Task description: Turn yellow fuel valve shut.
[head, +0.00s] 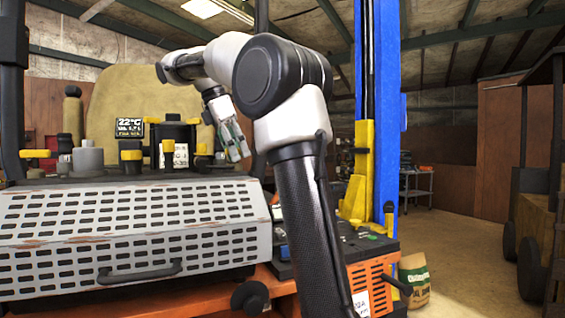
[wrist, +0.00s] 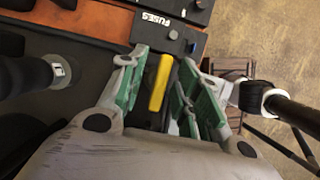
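A yellow bar-shaped handle (wrist: 159,83), which looks like the fuel valve, shows in the wrist view below a dark panel marked FUSES (wrist: 168,20). It lies lengthwise between the two green-padded fingers of my gripper (wrist: 162,62), nearer the left finger in the picture. The fingers are spread, with a visible gap on both sides of the handle. I cannot tell how far below the fingertips it sits. In the head view my gripper (head: 236,142) points downward above the right end of the machine's hood. I cannot pick out the same handle there.
The perforated grey hood (head: 130,232) fills the left of the head view. Several yellow-capped knobs and a small display (head: 130,127) stand behind it. A blue lift post (head: 382,120) rises to the right. A paper sack (head: 414,280) stands on the floor.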

